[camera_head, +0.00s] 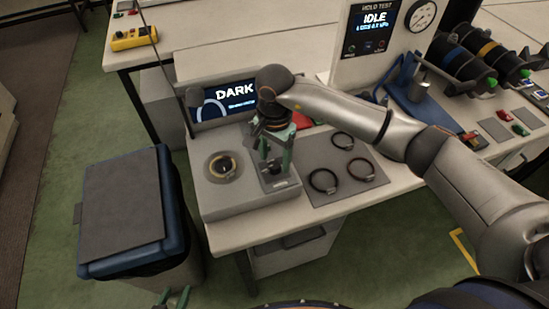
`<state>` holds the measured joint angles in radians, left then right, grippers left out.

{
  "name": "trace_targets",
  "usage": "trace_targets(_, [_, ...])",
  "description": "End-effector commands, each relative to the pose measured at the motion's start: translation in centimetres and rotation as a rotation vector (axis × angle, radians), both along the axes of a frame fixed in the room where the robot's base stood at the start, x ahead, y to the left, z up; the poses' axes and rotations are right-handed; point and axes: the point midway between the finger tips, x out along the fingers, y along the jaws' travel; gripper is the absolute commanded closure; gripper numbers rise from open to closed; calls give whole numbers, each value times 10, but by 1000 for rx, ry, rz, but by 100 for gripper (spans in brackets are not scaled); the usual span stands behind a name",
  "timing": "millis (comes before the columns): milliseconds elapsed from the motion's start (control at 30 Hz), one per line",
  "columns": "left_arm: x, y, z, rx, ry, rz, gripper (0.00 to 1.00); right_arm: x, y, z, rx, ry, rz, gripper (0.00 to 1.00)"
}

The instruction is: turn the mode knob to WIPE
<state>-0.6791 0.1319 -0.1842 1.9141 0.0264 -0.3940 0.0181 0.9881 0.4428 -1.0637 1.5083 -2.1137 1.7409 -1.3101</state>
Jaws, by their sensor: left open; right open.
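The grey box-shaped unit (240,205) on the bench has a screen (226,100) behind it that reads DARK. A small dark knob-like part sits on a dark square plate (283,186) on the unit's top right, between my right gripper's fingers. My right gripper (275,168) points down there with green fingers apart; I cannot tell if they touch the part. The mode knob's marks and the word WIPE cannot be made out. My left gripper (175,297) shows only its green fingertips, apart, at the bottom edge, away from the bench.
A round yellow-rimmed fitting (222,167) is left of my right gripper. A red object (302,121) is behind the gripper. A lidded blue bin (122,200) stands left. A HOLD TEST panel (372,32) reads IDLE.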

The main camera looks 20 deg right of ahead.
Motion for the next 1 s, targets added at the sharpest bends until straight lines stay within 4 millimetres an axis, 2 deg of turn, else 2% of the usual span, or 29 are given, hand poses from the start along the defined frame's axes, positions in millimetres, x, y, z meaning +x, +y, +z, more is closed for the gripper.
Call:
trace_targets(167, [0, 0, 2, 0, 0, 0, 51, 0, 0, -14, 1, 1, 1, 33])
trace_targets(467, [0, 0, 1, 0, 0, 0, 51, 0, 0, -16, 1, 0, 1, 33])
trace_targets(1000, [0, 0, 2, 0, 0, 0, 51, 0, 1, -15, 1, 0, 1, 94])
